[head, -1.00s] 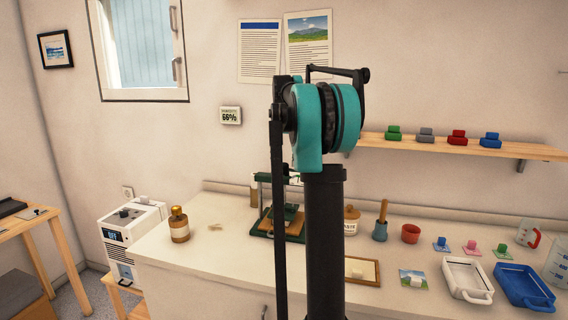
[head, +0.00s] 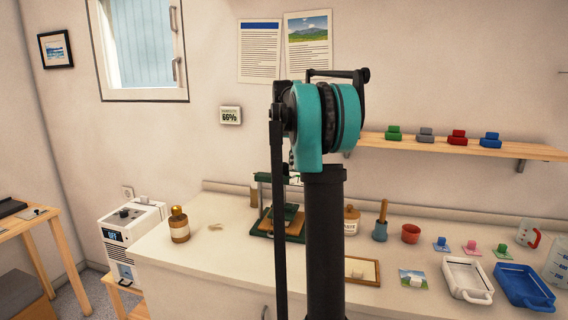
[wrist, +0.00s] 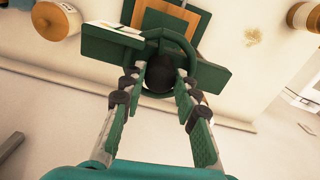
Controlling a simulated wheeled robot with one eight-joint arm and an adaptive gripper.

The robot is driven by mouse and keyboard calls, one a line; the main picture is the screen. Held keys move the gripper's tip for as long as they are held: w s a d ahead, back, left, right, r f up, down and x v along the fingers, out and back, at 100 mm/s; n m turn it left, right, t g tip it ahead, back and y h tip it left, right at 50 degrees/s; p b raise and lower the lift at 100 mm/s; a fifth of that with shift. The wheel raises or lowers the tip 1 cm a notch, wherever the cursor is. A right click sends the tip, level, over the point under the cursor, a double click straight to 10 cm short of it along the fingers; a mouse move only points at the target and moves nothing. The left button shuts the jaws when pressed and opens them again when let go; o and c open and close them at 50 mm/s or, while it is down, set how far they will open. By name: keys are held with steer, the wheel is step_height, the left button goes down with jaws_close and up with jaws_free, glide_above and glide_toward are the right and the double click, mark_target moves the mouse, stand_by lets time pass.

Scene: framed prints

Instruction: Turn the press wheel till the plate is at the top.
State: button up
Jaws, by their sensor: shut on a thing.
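The green press (head: 293,222) stands on the counter, partly hidden behind my arm in the head view. In the wrist view its round green wheel (wrist: 126,33) shows as a ring above a dark green crossbar (wrist: 104,45). My gripper (wrist: 160,76) is shut on the dark round knob at the wheel, with one finger on each side. A wooden board and green parts lie beyond the wheel. The height of the plate cannot be told. My gripper is hidden in the head view.
A brown bottle (head: 179,225) stands left of the press. A jar (head: 351,220), a wooden-handled tool (head: 381,222) and a red cup (head: 411,233) stand to its right. White (head: 466,279) and blue (head: 523,286) trays lie at the counter's right. The counter around the bottle is mostly bare.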

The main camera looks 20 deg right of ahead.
mark_target(284, 163)
steer(key=n, duration=1.3)
steer(key=shift+n, duration=0.3)
stand_by(0.5)
steer(key=o, duration=1.2)
steer(key=shift+c, duration=0.2)
steer(key=shift+r, duration=0.15)
step_height(284, 163, up, 12)
